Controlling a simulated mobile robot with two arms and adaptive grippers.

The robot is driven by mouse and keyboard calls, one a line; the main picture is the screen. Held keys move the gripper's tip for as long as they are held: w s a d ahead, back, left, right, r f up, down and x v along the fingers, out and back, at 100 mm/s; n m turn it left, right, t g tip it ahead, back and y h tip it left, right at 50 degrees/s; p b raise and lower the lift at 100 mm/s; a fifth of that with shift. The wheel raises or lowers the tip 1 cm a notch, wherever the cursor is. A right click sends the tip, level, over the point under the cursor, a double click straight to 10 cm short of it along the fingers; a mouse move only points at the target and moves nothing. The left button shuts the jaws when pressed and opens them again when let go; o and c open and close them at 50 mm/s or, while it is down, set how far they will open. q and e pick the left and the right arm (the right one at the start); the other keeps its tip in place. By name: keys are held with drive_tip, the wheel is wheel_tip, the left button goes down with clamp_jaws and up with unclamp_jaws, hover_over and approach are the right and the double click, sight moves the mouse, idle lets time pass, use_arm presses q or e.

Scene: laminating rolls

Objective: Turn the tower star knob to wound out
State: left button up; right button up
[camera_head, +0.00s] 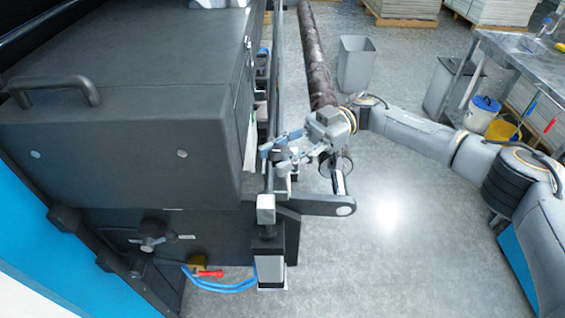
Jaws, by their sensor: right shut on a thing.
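My right gripper (272,158) reaches in from the right to the side of the big dark laminating machine (130,130). Its fingers are shut around a small dark part, which appears to be the tower star knob (278,155). The fingers cover most of the knob, so its lobes and turn position cannot be read. Below it stands a tower-like post with a light grey block (266,208) on top, beside a dark lever arm (325,205). My left gripper is not in view.
Another dark knob (152,242) sits on the machine's lower panel, near blue hoses (222,287) and a red-handled valve (208,273). A long dark roll (315,60) lies behind my gripper. A grey bin (356,62) stands beyond. The floor at centre right is clear.

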sight(289, 150)
drive_tip(key=shift+a+g, duration=0.1)
drive_tip(key=shift+g, duration=0.2)
drive_tip(key=shift+s, duration=0.1)
drive_tip(key=o, duration=1.2)
drive_tip(key=shift+a, duration=0.1)
drive_tip(key=v, duration=0.7)
drive_tip(key=shift+r, duration=0.1)
drive_tip(key=shift+w+d, duration=0.25)
